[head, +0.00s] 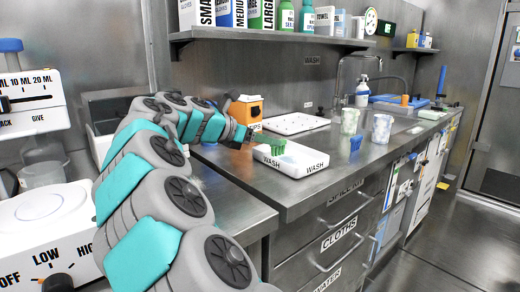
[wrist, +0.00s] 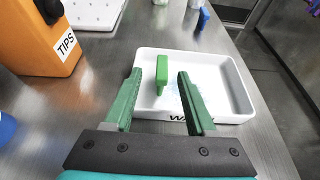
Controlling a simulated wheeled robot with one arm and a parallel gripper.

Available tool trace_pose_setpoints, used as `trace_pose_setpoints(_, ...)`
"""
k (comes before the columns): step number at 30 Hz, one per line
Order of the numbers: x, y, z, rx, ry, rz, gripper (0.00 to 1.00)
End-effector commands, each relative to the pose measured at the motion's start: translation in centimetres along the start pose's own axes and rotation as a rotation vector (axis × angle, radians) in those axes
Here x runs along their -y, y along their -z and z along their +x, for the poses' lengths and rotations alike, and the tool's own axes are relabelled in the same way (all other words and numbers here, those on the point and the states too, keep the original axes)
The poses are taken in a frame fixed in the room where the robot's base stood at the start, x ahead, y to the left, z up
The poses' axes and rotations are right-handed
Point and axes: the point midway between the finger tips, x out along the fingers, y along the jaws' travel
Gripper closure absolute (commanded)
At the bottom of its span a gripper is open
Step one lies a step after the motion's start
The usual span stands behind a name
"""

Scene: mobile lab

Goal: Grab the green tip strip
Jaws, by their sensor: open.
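The green tip strip (head: 275,146) is in the white WASH tray (head: 310,170) on the steel counter. In the wrist view the green tip strip (wrist: 162,68) shows near the tray's left side, a bright green bar with a narrower part toward me. My gripper (head: 248,138) is just left of the strip in the head view. In the wrist view my gripper (wrist: 160,80) has its two dark green fingers apart, with the strip seen between and beyond their tips. The gap in depth is hard to tell. The WASH tray's right wall (wrist: 241,85) is clear of the fingers.
An orange TIPS box (wrist: 43,40) stands left of the tray. A white perforated tray (head: 296,123) lies behind it. Two clear cups (head: 382,128) and a small blue item (head: 356,143) stand to the right. A shelf (head: 270,36) hangs above.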

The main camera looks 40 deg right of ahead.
Motion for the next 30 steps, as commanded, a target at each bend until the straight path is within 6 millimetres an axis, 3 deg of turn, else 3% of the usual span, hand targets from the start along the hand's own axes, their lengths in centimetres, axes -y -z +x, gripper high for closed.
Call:
trace_pose_setpoints(18,0.3,0.0,7.0,0.000,0.003,0.002,0.44)
trace_pose_setpoints(26,0.2,0.0,7.2,0.000,0.000,0.001,0.44)
trace_pose_setpoints(30,0.2,0.0,7.2,0.000,0.000,0.001,0.57)
